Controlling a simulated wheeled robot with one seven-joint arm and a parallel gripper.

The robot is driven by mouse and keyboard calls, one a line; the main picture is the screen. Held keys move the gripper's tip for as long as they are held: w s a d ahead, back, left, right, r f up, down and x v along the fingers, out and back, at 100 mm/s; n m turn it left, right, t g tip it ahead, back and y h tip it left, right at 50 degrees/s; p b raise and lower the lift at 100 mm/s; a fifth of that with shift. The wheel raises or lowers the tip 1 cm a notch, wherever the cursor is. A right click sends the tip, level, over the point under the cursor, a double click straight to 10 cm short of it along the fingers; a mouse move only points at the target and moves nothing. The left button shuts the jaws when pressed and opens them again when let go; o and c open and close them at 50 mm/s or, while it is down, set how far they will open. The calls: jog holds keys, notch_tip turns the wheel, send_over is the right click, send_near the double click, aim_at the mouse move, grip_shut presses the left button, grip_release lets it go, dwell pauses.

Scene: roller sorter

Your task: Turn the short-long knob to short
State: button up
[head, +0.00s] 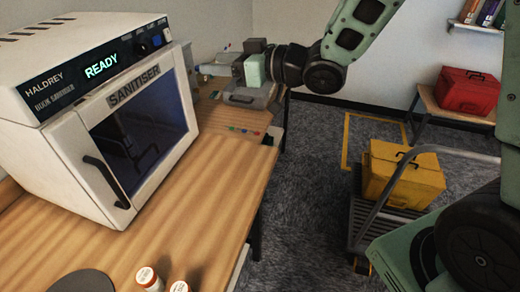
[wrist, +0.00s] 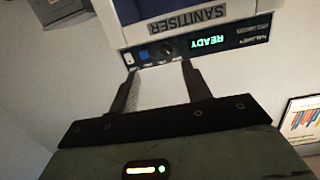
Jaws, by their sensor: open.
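The white sanitiser (head: 60,130) stands on the wooden bench with its door shut and its display lit "READY" (head: 101,66). Its dark front panel carries a dark round knob (head: 144,50), a blue button (head: 156,41) and a further small control at the right end. The labels are too small to read, so I cannot tell the knob's setting. In the wrist view the panel is upside down, with the knob (wrist: 167,48) just beyond and between the fingertips. My gripper (head: 203,68) is open and empty, apart from the panel; it also shows in the wrist view (wrist: 159,68).
The wooden bench (head: 200,180) is clear in front of the sanitiser. White bottles (head: 148,279) and a dark disc (head: 84,283) are at its near edge. A yellow case (head: 403,175) lies on a cart to the right; a red case (head: 467,90) sits on a side bench.

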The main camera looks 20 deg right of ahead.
jog(key=s+f+m+g+h+p, duration=0.1)
jog(key=s+f+g+h, duration=0.2)
jog(key=s, duration=0.6)
jog(key=s+d+f+m+g+h, duration=0.1)
jog(key=s+f+g+h, duration=0.3)
jog(key=s+h, duration=0.3)
jog(key=shift+s+d+f+h+p, duration=0.2)
jog(key=shift+s+h+p, duration=0.15)
jog(key=shift+s, duration=1.15)
jog(key=s+d+g+h, duration=0.1)
jog(key=s+g, duration=0.2)
jog(key=s, duration=0.7)
jog(key=shift+d+g, duration=0.2)
jog(key=shift+g, duration=0.1)
jog(key=shift+w+h, duration=0.1)
jog(key=shift+h, duration=0.15)
